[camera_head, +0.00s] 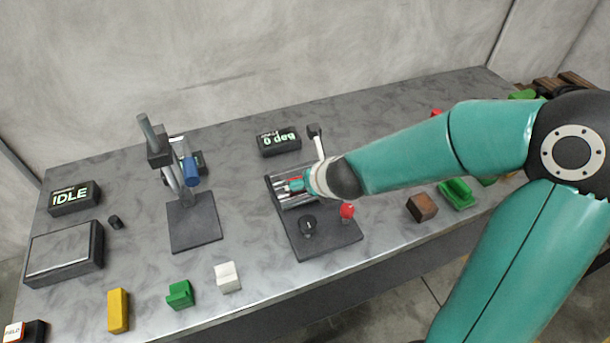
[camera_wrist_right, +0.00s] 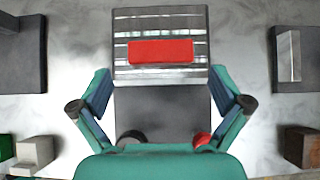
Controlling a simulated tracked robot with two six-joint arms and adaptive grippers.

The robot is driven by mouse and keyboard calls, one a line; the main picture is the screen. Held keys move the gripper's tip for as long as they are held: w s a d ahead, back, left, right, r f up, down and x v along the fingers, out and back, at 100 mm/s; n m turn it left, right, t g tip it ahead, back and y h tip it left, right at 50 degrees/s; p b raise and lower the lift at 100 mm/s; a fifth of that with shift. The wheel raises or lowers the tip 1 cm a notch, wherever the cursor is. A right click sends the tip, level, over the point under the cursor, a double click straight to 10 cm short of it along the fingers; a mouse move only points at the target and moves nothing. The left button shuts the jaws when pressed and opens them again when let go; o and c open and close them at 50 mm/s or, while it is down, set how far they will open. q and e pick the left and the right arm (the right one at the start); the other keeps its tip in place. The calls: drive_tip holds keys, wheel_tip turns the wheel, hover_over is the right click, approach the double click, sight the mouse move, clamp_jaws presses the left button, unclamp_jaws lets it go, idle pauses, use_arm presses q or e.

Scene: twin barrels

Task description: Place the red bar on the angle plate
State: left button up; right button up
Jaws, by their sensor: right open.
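The red bar (camera_wrist_right: 161,52) lies across a shiny silver block, which I take to be the angle plate (camera_wrist_right: 161,20), in the right wrist view. A gap separates each finger of my right gripper (camera_wrist_right: 162,85) from the bar, and the gripper is open. In the head view the silver block (camera_head: 280,183) stands on a dark base plate (camera_head: 325,240). My right gripper (camera_head: 297,184) is over the block there and hides most of the bar. My left gripper is not in view.
A red knob (camera_head: 347,211) and a black knob (camera_head: 308,225) sit on the base plate's near side. A gap display (camera_head: 279,141) stands behind, and a stand with a blue cylinder (camera_head: 190,169) to the left. White (camera_head: 227,277), green (camera_head: 180,294) and yellow (camera_head: 118,310) blocks line the front edge.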

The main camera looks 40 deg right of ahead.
drive_tip(key=p+v, duration=0.2)
drive_tip(key=v, duration=0.4)
idle(0.4)
